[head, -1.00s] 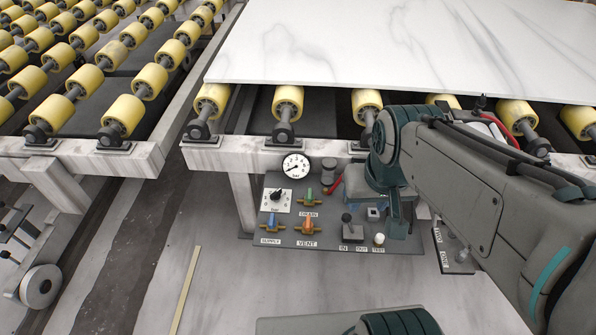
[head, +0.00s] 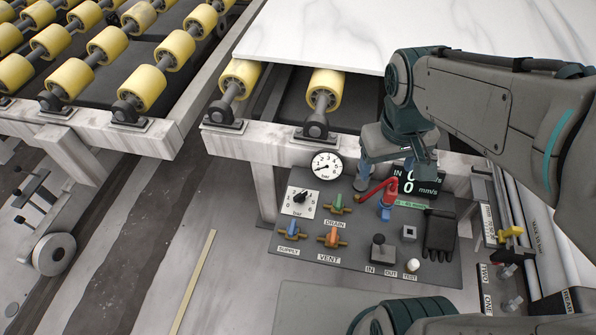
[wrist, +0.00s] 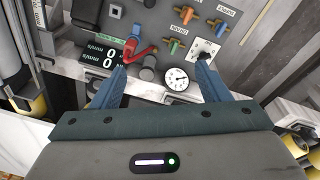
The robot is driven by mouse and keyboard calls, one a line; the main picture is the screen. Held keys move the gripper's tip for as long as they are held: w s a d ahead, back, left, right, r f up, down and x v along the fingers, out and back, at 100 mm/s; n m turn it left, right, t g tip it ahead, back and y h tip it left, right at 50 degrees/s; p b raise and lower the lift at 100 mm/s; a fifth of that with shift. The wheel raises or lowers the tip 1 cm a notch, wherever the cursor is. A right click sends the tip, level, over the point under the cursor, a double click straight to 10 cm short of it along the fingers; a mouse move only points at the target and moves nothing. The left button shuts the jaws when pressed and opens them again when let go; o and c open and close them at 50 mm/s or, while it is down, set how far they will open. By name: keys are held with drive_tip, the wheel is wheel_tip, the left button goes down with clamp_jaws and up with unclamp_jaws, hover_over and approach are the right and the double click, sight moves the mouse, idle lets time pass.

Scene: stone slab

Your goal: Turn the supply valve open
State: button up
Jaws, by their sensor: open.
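The supply valve (head: 291,231) is a small blue handle on a brass body, above the SUPPLY label at the lower left of the grey panel (head: 345,262). Its handle seems to stand across the body, but it is too small to be sure. In the wrist view the supply valve (wrist: 221,26) is at the upper right, beyond my fingertips. My gripper (wrist: 161,72) is open and empty, its blue-grey fingers spread on either side of the gauge area. In the head view my gripper (head: 398,160) is above the panel's back right, well apart from the valve.
An orange vent valve (head: 334,237) and a green drain valve (head: 338,205) sit close to the supply valve. A pressure gauge (head: 326,165), a dial (head: 301,199), a red lever (head: 374,190), a black joystick (head: 382,251) and a black glove (head: 439,233) share the panel. Rollers and a marble slab (head: 330,35) lie behind.

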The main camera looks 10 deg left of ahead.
drive_tip(key=w+a+f+n+g+h+b, duration=0.2)
drive_tip(key=w+a+f+n+b, duration=0.2)
drive_tip(key=a+f+n+b, duration=0.65)
drive_tip(key=n+h+b, duration=0.2)
drive_tip(key=n+b, duration=0.1)
approach(292, 226)
drive_tip(key=b+x, duration=0.3)
drive_tip(key=x, duration=0.5)
drive_tip(key=shift+s+d+f, duration=0.1)
drive_tip(key=shift+d+f, duration=0.05)
drive_tip(key=shift+f, duration=0.2)
drive_tip(key=c, duration=1)
